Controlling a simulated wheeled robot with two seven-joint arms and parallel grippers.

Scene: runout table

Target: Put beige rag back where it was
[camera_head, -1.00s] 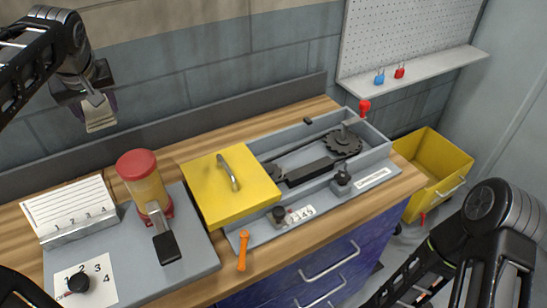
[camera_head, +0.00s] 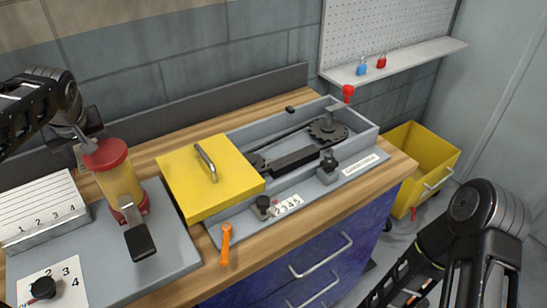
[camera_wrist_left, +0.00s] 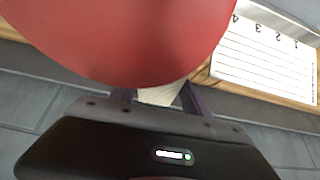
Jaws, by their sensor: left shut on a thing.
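My left gripper (camera_wrist_left: 158,97) is shut on the beige rag (camera_wrist_left: 162,94). The wrist view shows a small pale piece of the rag between its dark fingers, with most of it hidden by a red cap. I cannot tell whether the rag touches the worktop. My right arm shows at the lower right of the head view, but its gripper is out of view.
The red cap (camera_wrist_left: 125,35) is very close to the left wrist camera. A numbered card rack (camera_head: 42,212) stands left of the cylinder. A yellow cover (camera_head: 205,180) with a handle sits on the grey machine. An orange tool (camera_head: 226,243) lies at the front. A yellow bin (camera_head: 425,160) stands at right.

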